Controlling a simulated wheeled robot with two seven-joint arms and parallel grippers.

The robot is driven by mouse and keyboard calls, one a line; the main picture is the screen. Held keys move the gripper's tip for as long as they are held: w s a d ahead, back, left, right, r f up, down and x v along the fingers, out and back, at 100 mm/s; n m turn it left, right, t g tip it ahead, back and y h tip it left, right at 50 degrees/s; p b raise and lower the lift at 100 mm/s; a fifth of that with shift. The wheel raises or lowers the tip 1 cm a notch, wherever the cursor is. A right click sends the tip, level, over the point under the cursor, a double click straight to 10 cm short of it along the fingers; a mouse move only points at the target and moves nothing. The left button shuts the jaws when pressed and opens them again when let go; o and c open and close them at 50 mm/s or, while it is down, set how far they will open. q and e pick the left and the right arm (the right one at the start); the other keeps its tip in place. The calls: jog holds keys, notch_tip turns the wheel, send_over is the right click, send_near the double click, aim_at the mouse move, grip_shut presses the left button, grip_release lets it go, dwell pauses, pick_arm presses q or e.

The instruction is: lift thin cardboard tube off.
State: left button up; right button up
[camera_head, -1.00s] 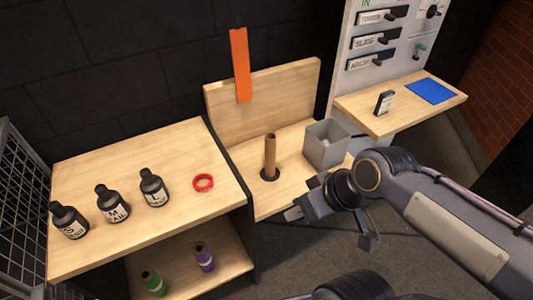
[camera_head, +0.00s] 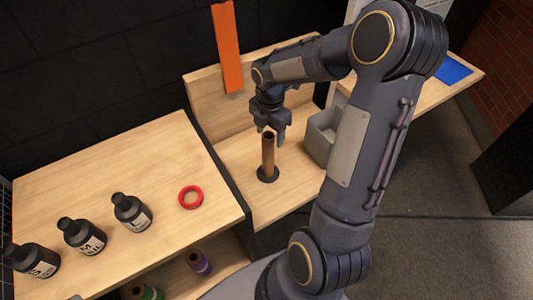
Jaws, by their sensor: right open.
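The thin cardboard tube (camera_head: 268,158) is brown and stands upright on a round black base (camera_head: 268,175) on the wooden bench. My right gripper (camera_head: 272,138) points down just above the top of the tube, with its fingers apart. From this angle I cannot tell whether the fingers lie around the tube's top or just behind it. The tube still stands on its base. My left gripper is not in view.
A grey open bin (camera_head: 320,137) stands close right of the tube, partly behind my right arm. An orange strip (camera_head: 228,50) rises behind. On the left table are a red ring (camera_head: 190,197) and black bottles (camera_head: 132,212). Purple (camera_head: 199,263) and green rolls lie below.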

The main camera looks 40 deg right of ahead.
notch_tip(320, 180, down, 4)
jog(key=shift+a+f, duration=0.1)
jog(key=shift+f, duration=0.15)
jog(key=shift+c, duration=0.2)
jog(key=c, duration=1.3)
jog(key=shift+o, duration=0.2)
jog(key=shift+r, duration=0.2)
notch_tip(320, 180, up, 18)
jog(key=shift+p, duration=0.3)
jog(key=shift+f, duration=0.15)
